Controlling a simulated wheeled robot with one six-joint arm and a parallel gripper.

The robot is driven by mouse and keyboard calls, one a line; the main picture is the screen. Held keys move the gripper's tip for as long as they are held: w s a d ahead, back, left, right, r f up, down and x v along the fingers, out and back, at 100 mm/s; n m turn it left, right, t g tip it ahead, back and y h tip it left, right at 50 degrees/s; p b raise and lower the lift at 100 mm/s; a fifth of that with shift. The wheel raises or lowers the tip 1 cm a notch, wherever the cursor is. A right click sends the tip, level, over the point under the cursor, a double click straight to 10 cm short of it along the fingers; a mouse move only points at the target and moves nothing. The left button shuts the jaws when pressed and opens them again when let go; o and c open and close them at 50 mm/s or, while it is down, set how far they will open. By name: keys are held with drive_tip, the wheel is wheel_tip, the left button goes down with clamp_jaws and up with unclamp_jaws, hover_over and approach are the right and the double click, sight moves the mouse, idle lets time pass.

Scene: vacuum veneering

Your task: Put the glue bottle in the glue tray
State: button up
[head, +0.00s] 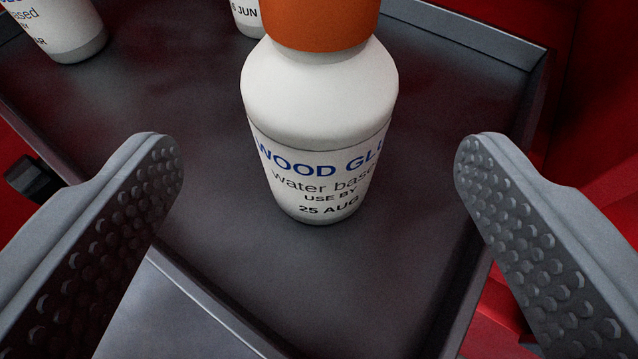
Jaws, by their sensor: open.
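A white glue bottle (318,125) with an orange cap stands upright on a dark grey tray (400,290) with a raised rim. Its label reads "WOOD GLU", "water base", "USE BY 25 AUG"; the label's right edge and the cap's top are cut off from sight. My gripper (318,150) is open, one studded finger on each side of the bottle in the picture. Neither finger touches the bottle. Two other white bottles stand farther back on the tray: one at the upper left (62,28), one partly hidden behind the near bottle (247,14).
The tray's rim runs along the back right (470,40) and the front. A red surface (590,100) lies beyond the tray on the right. A small black part (33,178) sticks out at the left edge. The tray floor around the near bottle is clear.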

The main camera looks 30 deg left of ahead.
drive_tip(key=shift+v, duration=2.35)
drive_tip(key=s+a+r+m+t+h, duration=0.1)
drive_tip(key=s+r+m+t+h, duration=0.3)
drive_tip(key=r, duration=0.6)
drive_tip(key=s+a+r+n+t+h, duration=0.1)
drive_tip(key=s+r+t+h, duration=0.15)
drive_tip(key=s+r, duration=0.55)
drive_tip(key=s+a+r+m, duration=0.2)
drive_tip(key=s, duration=0.6)
drive_tip(key=s+a+r+m, duration=0.1)
drive_tip(key=s+a+r, duration=0.1)
drive_tip(key=s, duration=0.7)
drive_tip(key=shift+r+m+h, duration=0.4)
drive_tip(key=shift+r+h, duration=0.05)
drive_tip(key=shift+r, duration=0.2)
drive_tip(key=shift+s+a, duration=0.1)
drive_tip(key=shift+s, duration=0.05)
